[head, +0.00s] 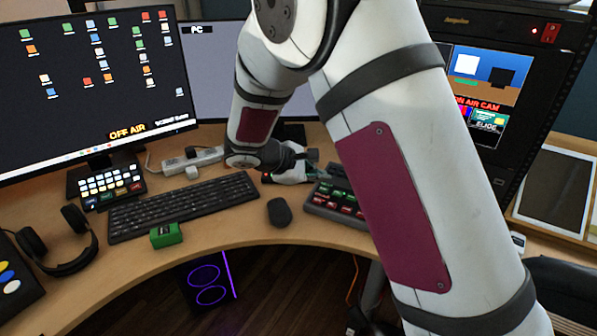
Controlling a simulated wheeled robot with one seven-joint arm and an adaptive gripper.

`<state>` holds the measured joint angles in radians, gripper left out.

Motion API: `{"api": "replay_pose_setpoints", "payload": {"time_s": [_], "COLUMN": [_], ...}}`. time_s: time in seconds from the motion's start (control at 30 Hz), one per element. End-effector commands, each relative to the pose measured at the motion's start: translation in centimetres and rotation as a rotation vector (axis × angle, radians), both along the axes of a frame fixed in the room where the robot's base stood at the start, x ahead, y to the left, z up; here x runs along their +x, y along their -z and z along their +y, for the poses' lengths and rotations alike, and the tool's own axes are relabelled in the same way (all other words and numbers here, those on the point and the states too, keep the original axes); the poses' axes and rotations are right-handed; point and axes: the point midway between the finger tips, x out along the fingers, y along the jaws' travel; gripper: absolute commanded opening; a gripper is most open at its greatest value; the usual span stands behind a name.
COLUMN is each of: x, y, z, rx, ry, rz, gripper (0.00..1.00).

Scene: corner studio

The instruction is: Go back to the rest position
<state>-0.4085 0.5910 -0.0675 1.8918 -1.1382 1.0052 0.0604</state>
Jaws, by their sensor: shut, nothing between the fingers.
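My gripper (313,165) is at the far end of my white arm, low over the curved wooden desk (215,250). It is small in the head view and shut with nothing held. It is close to the left end of a control panel with red and green buttons (335,202). I cannot tell whether the fingers touch the panel. My arm crosses the right half of the view and hides part of the panel and the desk behind it.
A black keyboard (180,208), mouse (280,211), green box (166,235), small button pad (111,186) and headphones (62,240) lie on the desk. Monitors (90,80) stand behind. A rack with screens (490,80) is at right. Bare desk shows in front of the keyboard.

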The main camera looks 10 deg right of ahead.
Motion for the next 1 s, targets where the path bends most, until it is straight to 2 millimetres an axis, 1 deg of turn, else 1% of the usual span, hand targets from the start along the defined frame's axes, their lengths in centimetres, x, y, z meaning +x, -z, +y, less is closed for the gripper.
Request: {"api": "replay_pose_setpoints", "payload": {"time_s": [0.07, 0.17, 0.27, 0.37, 0.4, 0.47, 0.6, 0.67, 0.8, 1.0], "x": [-0.1, -0.9, -2.8, -5.8, -7.3, -9.4, -14.5, -16.8, -22.0, -29.1], "y": [-0.1, -1.1, -3.2, -5.8, -6.8, -8.1, -10.6, -11.4, -12.9, -14.0], "z": [-0.1, -0.7, -1.9, -3.4, -4.1, -4.8, -6.0, -6.2, -6.4, -5.6], "rx": [0.002, 0.021, 0.063, 0.130, 0.159, 0.203, 0.310, 0.358, 0.471, 0.643], "ry": [0.003, 0.034, 0.103, 0.203, 0.244, 0.306, 0.439, 0.493, 0.611, 0.760], "rz": [-0.002, -0.010, -0.030, -0.055, -0.065, -0.079, -0.110, -0.123, -0.150, -0.186], "gripper": [0.00, 0.00, 0.00, 0.00, 0.00, 0.00, 0.00, 0.00, 0.00, 0.00]}}
